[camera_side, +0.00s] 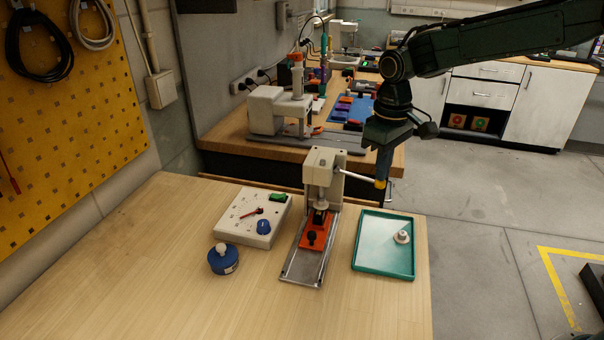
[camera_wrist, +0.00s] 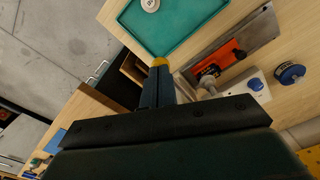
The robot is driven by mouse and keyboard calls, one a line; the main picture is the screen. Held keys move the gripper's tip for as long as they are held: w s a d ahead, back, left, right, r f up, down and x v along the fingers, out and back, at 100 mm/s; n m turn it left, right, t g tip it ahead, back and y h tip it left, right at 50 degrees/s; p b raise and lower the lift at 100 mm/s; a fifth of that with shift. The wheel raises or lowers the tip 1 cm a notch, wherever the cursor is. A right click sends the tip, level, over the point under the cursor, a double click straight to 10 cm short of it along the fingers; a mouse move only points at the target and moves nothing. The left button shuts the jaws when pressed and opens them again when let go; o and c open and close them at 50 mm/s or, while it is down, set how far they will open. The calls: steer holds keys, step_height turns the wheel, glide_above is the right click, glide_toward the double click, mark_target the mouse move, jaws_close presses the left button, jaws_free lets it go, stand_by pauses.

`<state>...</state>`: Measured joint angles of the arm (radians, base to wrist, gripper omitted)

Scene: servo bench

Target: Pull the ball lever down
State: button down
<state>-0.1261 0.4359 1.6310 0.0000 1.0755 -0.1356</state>
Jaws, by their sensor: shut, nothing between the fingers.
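The press (camera_side: 325,162) stands upright on the bench, a pale column with a metal base plate. Its thin lever (camera_side: 357,177) sticks out to the right, sloping slightly down. My gripper (camera_side: 381,184) is shut and points down at the lever's outer end, its yellow tips overlapping that end in the side view. The ball is not distinct there, and I cannot tell whether the tips touch it. In the wrist view my shut fingers (camera_wrist: 159,63) show yellow tips, with the lever not clearly visible. An orange fixture (camera_side: 308,240) sits on the base under the ram.
A green tray (camera_side: 373,272) with a small white part (camera_side: 402,237) lies right of the press. A white control box (camera_side: 243,204) and a blue round pot (camera_side: 223,260) are to the left. Another bench (camera_side: 225,145) with equipment stands behind. The front of the bench is clear.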

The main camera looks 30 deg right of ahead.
steer(key=shift+f, duration=0.2)
steer(key=shift+r, duration=0.1)
stand_by(0.4)
step_height(320, 180, up, 11)
steer(key=w, duration=0.1)
steer(key=shift+a, duration=0.45)
stand_by(1.3)
steer(key=s+d+r+m+t, duration=0.1)
steer(key=s+d+r+t, duration=0.1)
steer(key=s, duration=0.6)
steer(key=s+d+r+m+t, duration=0.1)
steer(key=s+d+r, duration=0.15)
steer(key=s, duration=0.55)
steer(key=s+d+f+t, duration=0.1)
steer(key=s+f, duration=0.2)
steer(key=s, duration=0.4)
steer(key=s+d+f+m+t, duration=0.1)
steer(key=s+f, duration=0.2)
steer(key=s, duration=0.3)
steer(key=shift+s+d+f+t, duration=0.15)
steer(key=shift+s+f+t, duration=0.15)
steer(key=shift+s, duration=0.1)
